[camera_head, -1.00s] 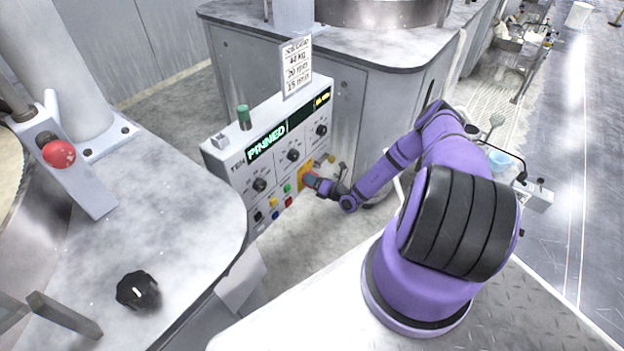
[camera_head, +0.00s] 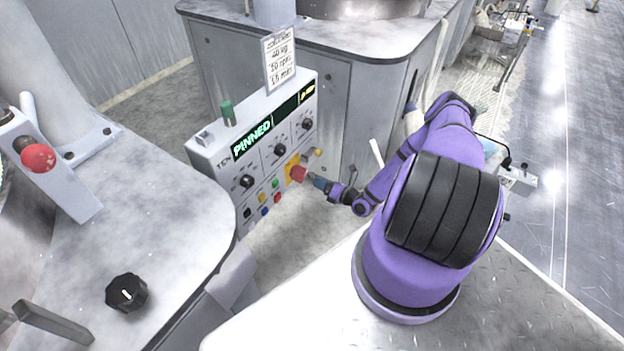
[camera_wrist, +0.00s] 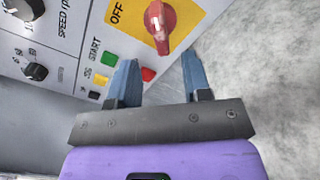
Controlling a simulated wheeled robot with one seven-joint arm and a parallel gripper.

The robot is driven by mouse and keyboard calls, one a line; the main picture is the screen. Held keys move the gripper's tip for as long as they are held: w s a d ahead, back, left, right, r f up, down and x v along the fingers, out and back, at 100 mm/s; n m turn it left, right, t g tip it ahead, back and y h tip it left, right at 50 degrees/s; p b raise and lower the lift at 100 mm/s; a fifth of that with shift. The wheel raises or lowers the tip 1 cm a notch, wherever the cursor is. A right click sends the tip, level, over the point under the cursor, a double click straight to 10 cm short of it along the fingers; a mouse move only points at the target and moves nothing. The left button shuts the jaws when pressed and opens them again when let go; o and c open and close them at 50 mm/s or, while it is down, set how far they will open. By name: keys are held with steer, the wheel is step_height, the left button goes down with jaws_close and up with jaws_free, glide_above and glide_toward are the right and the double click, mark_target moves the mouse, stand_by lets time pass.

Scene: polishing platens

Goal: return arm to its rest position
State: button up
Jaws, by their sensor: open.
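My gripper (camera_head: 322,183) is at the end of my purple arm, just in front of the control panel (camera_head: 215,160). In the wrist view its two blue fingers (camera_wrist: 160,85) are spread apart with nothing between them. The red rotary switch (camera_wrist: 160,25) on its yellow plate marked OFF lies beyond the fingertips, apart from them. The switch also shows in the head view (camera_head: 297,173), close to my gripper. The panel display (camera_head: 252,138) reads PINNED in green.
Coloured buttons (camera_wrist: 101,80) and black knobs (camera_wrist: 36,71) sit beside the switch. A card (camera_head: 280,60) stands on the panel. A grey machine top (camera_head: 170,200) with a black knob (camera_head: 126,292) is at the left. Open floor (camera_head: 560,200) lies to the right.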

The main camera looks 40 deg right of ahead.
steer(key=shift+s+d, duration=0.2)
steer(key=shift+s, duration=0.3)
steer(key=shift+r, duration=0.1)
steer(key=w+a+r+n+g+y, duration=0.2)
steer(key=r+n+g, duration=0.2)
steer(key=r+n, duration=0.45)
steer(key=w+a+r+n+g+y, duration=0.25)
steer(key=r+n+g, duration=0.2)
steer(key=r, duration=0.75)
steer(key=w+a+r+n+g+y, duration=0.1)
steer(key=r+n+g+y, duration=0.25)
steer(key=r+n, duration=0.5)
steer(key=s+a+r+n+g+h, duration=0.3)
steer(key=a+r+n, duration=0.1)
steer(key=r, duration=0.7)
steer(key=s+a+r+n+g+h, duration=0.25)
steer(key=s+a+r+n, duration=0.2)
steer(key=r, duration=0.65)
steer(key=s+a+r+n+t+h, duration=0.2)
steer(key=s+r+n+t+h, duration=0.1)
steer(key=s+r, duration=0.5)
steer(key=s+a+r+n+t+h, duration=0.3)
steer(key=s+r+n+h, duration=0.2)
steer(key=s, duration=1)
step_height(320, 180, up, 5)
steer(key=n, duration=0.3)
steer(key=shift+a+f+h, duration=0.15)
steer(key=shift+f+h, duration=0.05)
steer(key=shift+h, duration=0.15)
